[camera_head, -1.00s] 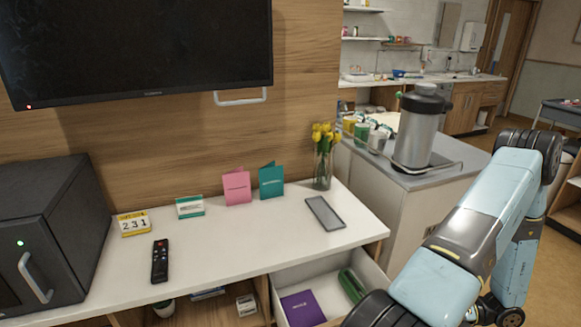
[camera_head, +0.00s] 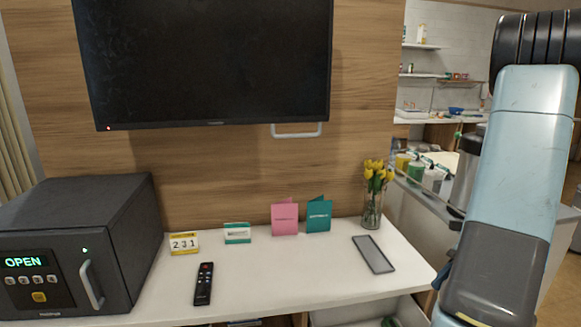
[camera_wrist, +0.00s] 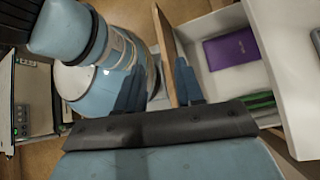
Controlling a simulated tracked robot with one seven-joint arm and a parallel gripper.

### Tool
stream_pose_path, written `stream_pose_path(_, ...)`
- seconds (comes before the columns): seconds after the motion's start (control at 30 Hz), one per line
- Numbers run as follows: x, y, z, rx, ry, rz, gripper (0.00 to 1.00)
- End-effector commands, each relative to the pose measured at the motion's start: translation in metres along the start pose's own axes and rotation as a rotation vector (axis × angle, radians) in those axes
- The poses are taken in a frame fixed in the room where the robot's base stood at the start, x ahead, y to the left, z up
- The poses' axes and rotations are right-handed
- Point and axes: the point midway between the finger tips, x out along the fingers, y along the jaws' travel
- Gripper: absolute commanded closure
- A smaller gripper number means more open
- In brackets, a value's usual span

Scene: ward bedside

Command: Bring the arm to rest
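My arm (camera_head: 512,190) rises at the right side of the head view, light blue with a dark joint at its top. A purple booklet (camera_wrist: 232,50) and a green item (camera_wrist: 262,101) lie in the drawer.
A safe (camera_head: 75,245) reading OPEN stands left; a screen (camera_head: 205,60) hangs above.

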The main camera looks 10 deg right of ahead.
Motion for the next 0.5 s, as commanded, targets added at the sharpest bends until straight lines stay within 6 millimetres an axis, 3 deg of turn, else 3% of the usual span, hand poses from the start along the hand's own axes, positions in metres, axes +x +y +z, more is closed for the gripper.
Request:
stream_pose_path(0.1, -0.004, -0.001, 0.031, -0.124, 0.096, 0.008, 0.63)
stream_pose_path(0.5, -0.006, 0.007, 0.123, -0.547, 0.398, 0.042, 0.63)
